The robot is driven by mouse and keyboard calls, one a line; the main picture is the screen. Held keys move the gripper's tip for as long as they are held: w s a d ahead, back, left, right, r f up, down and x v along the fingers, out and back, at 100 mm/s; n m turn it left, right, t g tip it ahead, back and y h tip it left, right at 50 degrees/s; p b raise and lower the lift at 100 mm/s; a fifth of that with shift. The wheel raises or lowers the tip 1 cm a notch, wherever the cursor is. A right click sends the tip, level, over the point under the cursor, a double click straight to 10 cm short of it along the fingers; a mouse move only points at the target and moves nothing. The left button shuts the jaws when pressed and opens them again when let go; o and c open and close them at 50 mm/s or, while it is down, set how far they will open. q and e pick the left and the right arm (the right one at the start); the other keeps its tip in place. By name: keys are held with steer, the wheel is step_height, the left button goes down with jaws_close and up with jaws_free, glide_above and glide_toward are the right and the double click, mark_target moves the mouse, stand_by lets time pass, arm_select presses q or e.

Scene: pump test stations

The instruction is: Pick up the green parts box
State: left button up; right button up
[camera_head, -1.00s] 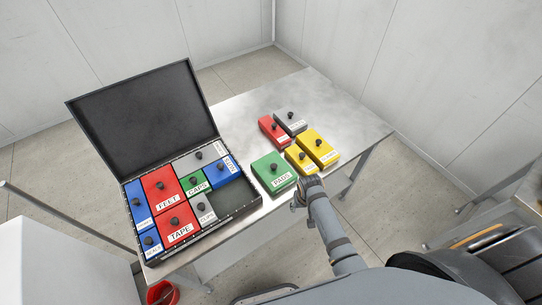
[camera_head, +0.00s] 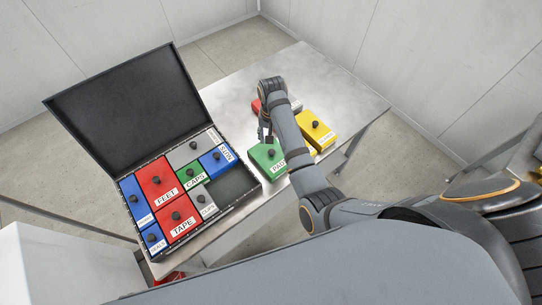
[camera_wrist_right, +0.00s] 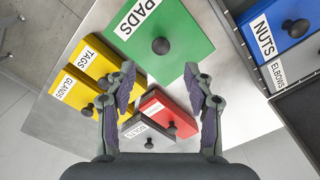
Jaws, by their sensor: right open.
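The green parts box labelled PADS (camera_head: 262,158) sits on the metal table near its front edge, partly hidden by my right arm in the head view. In the right wrist view the green box (camera_wrist_right: 185,22) fills the top middle, with its black knob (camera_wrist_right: 160,46) showing. My right gripper (camera_head: 265,133) is above the green box. In the wrist view the right gripper (camera_wrist_right: 160,74) is open and empty, its fingertips on either side below the knob. I cannot tell the exact height between them. My left gripper is not in view.
An open black case (camera_head: 130,105) on the left holds several labelled boxes, including a small green CAPS box (camera_head: 193,178), and has an empty slot (camera_head: 235,186). Yellow boxes (camera_head: 318,130), a red box (camera_wrist_right: 163,112) and a grey box (camera_wrist_right: 148,132) stand close to the green box.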

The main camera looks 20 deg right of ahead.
mark_target(272, 151)
steer(key=f, duration=0.2)
steer(key=shift+s+f, duration=0.2)
steer(key=shift+f, duration=0.4)
steer(key=shift+w+f, duration=0.1)
steer(key=shift+w, duration=0.05)
steer(key=shift+f+p, duration=0.3)
steer(key=shift+p, duration=0.1)
step_height(272, 151, down, 4)
steer(key=shift+a+r+p, duration=0.1)
steer(key=shift+a+p, duration=0.05)
steer(key=shift+p, duration=0.3)
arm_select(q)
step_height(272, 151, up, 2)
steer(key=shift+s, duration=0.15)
arm_select(e)
steer(key=shift+f, duration=0.4)
jaws_close()
